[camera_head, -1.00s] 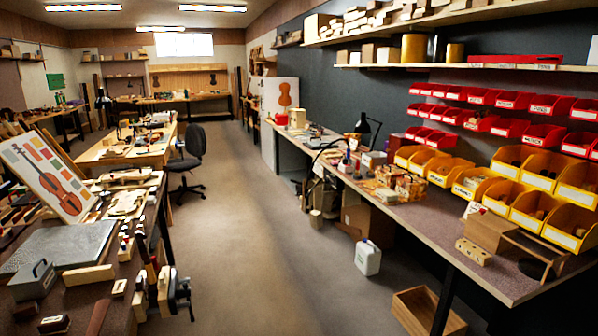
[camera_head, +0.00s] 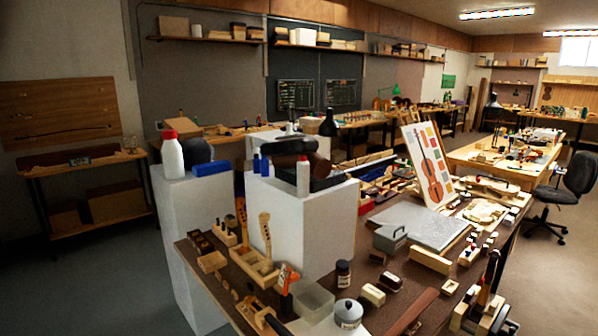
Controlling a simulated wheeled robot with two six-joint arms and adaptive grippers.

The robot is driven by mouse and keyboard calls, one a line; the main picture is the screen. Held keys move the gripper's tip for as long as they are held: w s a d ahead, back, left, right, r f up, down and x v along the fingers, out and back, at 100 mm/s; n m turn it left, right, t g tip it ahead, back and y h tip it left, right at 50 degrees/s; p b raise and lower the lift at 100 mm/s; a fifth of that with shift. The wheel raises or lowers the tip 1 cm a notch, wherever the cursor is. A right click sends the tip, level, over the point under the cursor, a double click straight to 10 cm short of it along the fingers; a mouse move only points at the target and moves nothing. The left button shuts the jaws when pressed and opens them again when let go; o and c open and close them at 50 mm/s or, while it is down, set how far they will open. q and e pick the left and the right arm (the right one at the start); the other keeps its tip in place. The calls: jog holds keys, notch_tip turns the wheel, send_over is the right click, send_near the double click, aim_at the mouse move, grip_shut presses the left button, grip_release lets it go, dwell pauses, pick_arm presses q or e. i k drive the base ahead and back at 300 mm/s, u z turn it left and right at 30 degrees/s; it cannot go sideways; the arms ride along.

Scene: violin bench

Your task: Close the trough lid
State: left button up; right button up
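Neither of my grippers is in view. I cannot tell for sure which thing is the trough or its lid. On the near workbench (camera_head: 455,262) stands a small grey box with a handle on top (camera_head: 390,238), beside a flat grey slab (camera_head: 425,222). A translucent open-topped container (camera_head: 313,300) stands near the front edge, next to a round grey pot with a knobbed lid (camera_head: 348,313). A wooden tray (camera_head: 258,268) with violin necks standing in it is farther left on the bench.
A violin poster (camera_head: 427,165) stands behind the slab. An office chair (camera_head: 565,195) is at right. Floor is clear at lower left.

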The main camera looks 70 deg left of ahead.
aim_at(376, 172)
jog(key=u, duration=0.25)
jog(key=i, duration=4.65)
jog(key=u, duration=0.5)
jog(key=i, duration=4.7)
jog(key=u, duration=3.85)
